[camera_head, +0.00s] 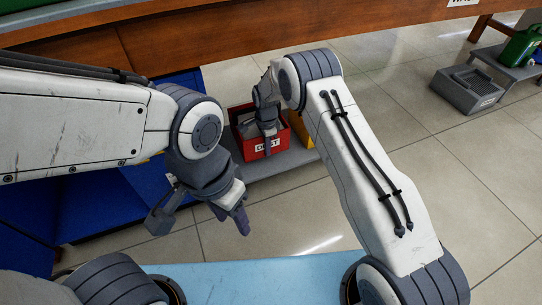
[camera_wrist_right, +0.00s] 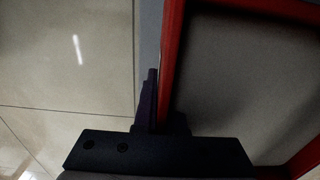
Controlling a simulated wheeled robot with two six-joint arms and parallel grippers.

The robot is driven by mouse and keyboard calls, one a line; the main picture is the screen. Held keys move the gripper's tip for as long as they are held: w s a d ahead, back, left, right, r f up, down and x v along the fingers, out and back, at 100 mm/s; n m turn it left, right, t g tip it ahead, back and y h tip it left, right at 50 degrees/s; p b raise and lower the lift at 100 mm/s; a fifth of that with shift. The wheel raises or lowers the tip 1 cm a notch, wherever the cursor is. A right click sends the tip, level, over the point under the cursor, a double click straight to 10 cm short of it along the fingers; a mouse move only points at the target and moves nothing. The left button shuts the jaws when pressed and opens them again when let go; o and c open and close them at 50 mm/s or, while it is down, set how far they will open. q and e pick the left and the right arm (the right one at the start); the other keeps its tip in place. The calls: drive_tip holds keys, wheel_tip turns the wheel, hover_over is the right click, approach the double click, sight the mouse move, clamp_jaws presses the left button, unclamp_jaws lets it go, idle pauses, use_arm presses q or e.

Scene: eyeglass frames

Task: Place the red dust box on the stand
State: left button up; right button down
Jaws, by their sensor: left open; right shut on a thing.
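The red dust box (camera_head: 248,149), with a white label reading DUST, sits at the far middle of the head view, on or just over a grey low stand (camera_head: 289,166). I cannot tell whether it touches the stand. My right gripper (camera_head: 269,132) reaches down to the box's front wall. In the right wrist view, the gripper (camera_wrist_right: 164,118) is shut on the box's red wall (camera_wrist_right: 172,40), one finger outside and one inside. The box's grey inside shows to the right. My left gripper (camera_head: 200,215) is open and empty, nearer to me, over the floor.
A yellow box (camera_head: 299,127) stands just right of the red one. A long wooden counter (camera_head: 240,40) runs across the back. A grey ridged unit (camera_head: 467,90) and a green can (camera_head: 521,46) stand at far right. The tiled floor between is clear.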

wheel_tip(320, 180, down, 6)
drive_tip(key=b, duration=0.3)
drive_tip(key=shift+r, duration=0.1)
use_arm(q)
wheel_tip(320, 180, down, 4)
drive_tip(key=shift+r, duration=0.1)
use_arm(e)
drive_tip(key=shift+r, duration=0.15)
drive_tip(key=c, duration=1.4)
unclamp_jaws()
drive_tip(key=shift+f, duration=0.25)
use_arm(q)
drive_tip(key=shift+s, duration=0.1)
use_arm(e)
drive_tip(key=o, duration=0.4)
drive_tip(key=shift+r, duration=0.15)
wheel_tip(320, 180, up, 7)
drive_tip(key=p, duration=0.5)
use_arm(q)
wheel_tip(320, 180, up, 5)
drive_tip(key=shift+f, duration=0.1)
use_arm(e)
drive_tip(key=shift+r, duration=0.3)
